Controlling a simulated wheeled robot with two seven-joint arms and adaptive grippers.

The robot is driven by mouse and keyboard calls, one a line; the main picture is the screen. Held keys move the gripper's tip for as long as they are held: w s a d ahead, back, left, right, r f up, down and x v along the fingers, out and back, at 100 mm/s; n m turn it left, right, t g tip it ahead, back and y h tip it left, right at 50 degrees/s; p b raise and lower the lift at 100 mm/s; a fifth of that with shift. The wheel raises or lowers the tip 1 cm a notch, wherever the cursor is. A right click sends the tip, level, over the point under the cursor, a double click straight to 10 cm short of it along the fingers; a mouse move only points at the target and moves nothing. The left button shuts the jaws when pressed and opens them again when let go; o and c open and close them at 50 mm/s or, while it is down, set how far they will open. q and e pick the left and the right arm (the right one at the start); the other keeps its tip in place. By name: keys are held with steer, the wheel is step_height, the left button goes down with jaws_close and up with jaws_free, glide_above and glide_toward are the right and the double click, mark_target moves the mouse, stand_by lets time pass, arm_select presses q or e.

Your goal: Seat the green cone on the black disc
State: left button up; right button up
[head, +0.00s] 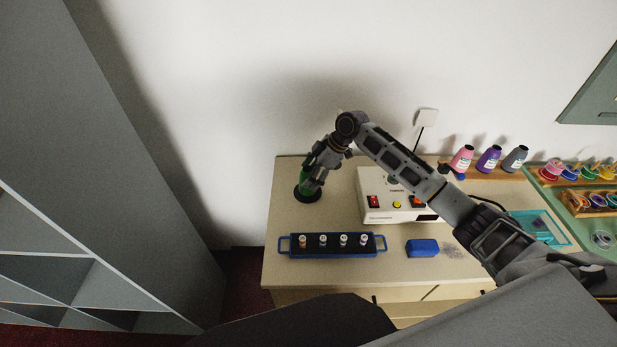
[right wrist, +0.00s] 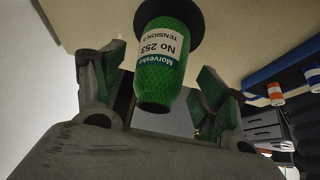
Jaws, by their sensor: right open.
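The green cone (head: 304,183) stands at the black disc (head: 299,197) near the back left corner of the counter. In the right wrist view the labelled green cone (right wrist: 161,72) has its wide end against the black disc (right wrist: 196,14), and it looks seated there. My right gripper (head: 313,181) is around the cone. In the right wrist view its open fingers (right wrist: 163,88) stand on either side, with gaps between them and the cone. My left gripper is not in view.
A blue-handled tray (head: 285,253) holds several small spools in front. A white device (head: 378,216) with buttons stands right of the disc, and a blue block (head: 422,248) lies before it. Pink, purple and grey cones (head: 488,158) stand at the back right.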

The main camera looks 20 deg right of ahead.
steer(key=v, duration=1)
stand_by(0.9)
